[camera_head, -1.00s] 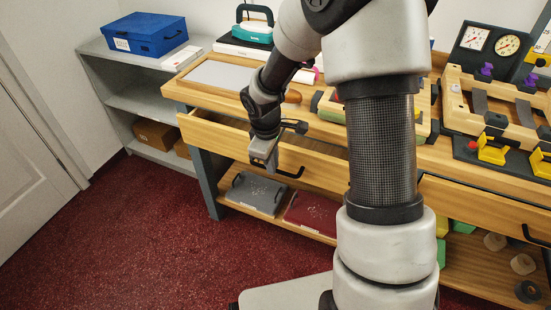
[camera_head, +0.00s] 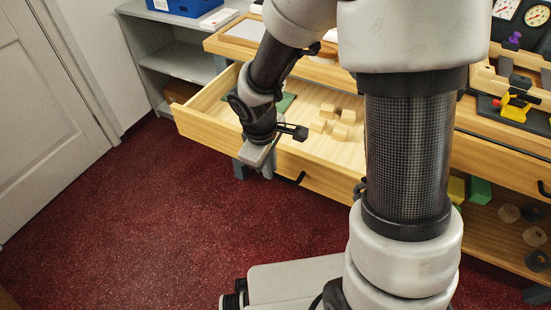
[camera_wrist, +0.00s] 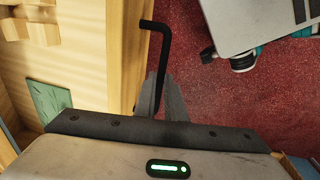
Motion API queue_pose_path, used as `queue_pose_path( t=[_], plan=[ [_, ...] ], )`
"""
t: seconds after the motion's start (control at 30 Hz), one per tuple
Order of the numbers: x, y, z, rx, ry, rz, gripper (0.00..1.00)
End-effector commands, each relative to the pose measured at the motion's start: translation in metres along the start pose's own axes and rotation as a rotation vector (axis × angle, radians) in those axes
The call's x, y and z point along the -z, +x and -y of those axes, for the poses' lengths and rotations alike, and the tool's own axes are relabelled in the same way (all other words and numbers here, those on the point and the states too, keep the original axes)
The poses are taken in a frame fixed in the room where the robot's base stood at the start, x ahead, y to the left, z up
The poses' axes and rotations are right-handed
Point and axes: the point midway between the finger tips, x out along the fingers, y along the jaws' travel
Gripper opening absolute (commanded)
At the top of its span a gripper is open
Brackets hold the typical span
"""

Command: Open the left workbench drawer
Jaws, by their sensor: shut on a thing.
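The left workbench drawer (camera_head: 205,115) stands well out from the bench, and its inside shows. In it lie several small wooden blocks (camera_head: 338,122) and a green flat piece (camera_head: 284,102). My gripper (camera_head: 258,155) is at the drawer's front panel, shut on the black bar handle (camera_wrist: 153,60). In the wrist view the fingers (camera_wrist: 165,98) close around one end of the handle, and its bent far end stays clear. In the head view part of the handle (camera_head: 298,178) shows to the right of the gripper. My arm hides the drawer's right part.
A grey shelf unit (camera_head: 180,62) with a blue box (camera_head: 190,5) stands at the back left. The bench top (camera_head: 222,47) is behind the drawer. A white door (camera_head: 45,110) is at the left. The red floor (camera_head: 120,230) in front of the drawer is clear.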

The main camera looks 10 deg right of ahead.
Motion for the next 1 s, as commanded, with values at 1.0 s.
queue_pose_path(
  t=[1.0],
  plan=[
    [0.0,-0.004,0.018,0.0,0.0,0.0,0.29]
  ],
)
